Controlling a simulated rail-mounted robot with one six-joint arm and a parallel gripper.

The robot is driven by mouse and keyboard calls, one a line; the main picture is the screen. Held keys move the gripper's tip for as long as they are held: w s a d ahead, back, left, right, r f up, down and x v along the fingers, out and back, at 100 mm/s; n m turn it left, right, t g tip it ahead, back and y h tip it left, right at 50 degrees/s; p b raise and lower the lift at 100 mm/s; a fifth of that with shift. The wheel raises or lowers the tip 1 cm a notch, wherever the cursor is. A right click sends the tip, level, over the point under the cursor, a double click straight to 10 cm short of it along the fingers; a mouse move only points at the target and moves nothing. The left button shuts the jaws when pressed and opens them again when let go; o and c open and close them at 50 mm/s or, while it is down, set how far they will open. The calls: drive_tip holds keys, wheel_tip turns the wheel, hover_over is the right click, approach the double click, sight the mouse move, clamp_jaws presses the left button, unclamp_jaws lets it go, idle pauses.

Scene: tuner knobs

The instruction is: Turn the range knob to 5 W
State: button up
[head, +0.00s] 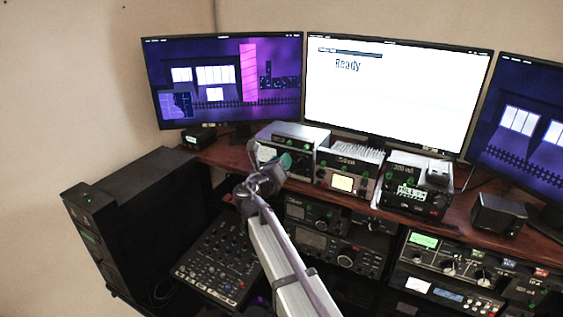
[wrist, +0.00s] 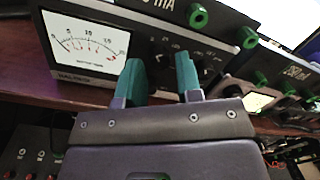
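The black-fronted meter unit (wrist: 90,62) fills the upper part of the wrist view, with a white needle dial (wrist: 84,45) at its left. In the head view the unit (head: 293,138) stands on the desk shelf, below the left and middle monitors. White range markings show on its dark panel to the right of the dial. The range knob cannot be told apart clearly; the fingers cover part of that panel. My gripper (wrist: 159,70) has two teal fingertips, spread apart in front of the marked panel. It also shows in the head view (head: 281,163). Whether a fingertip touches the knob cannot be told.
Green round terminals (wrist: 198,16) stick out of the units at the right. More boxed instruments (head: 345,175) stand to the right on the shelf (head: 465,208). Racked radios (head: 330,245) and a mixer (head: 220,262) sit below. Monitors (head: 390,90) stand behind.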

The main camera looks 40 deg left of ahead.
drive_tip(key=s+d, duration=0.1)
drive_tip(key=s, duration=0.9)
drive_tip(key=shift+d+f+b, duration=0.35)
drive_tip(key=shift+d+f, duration=0.05)
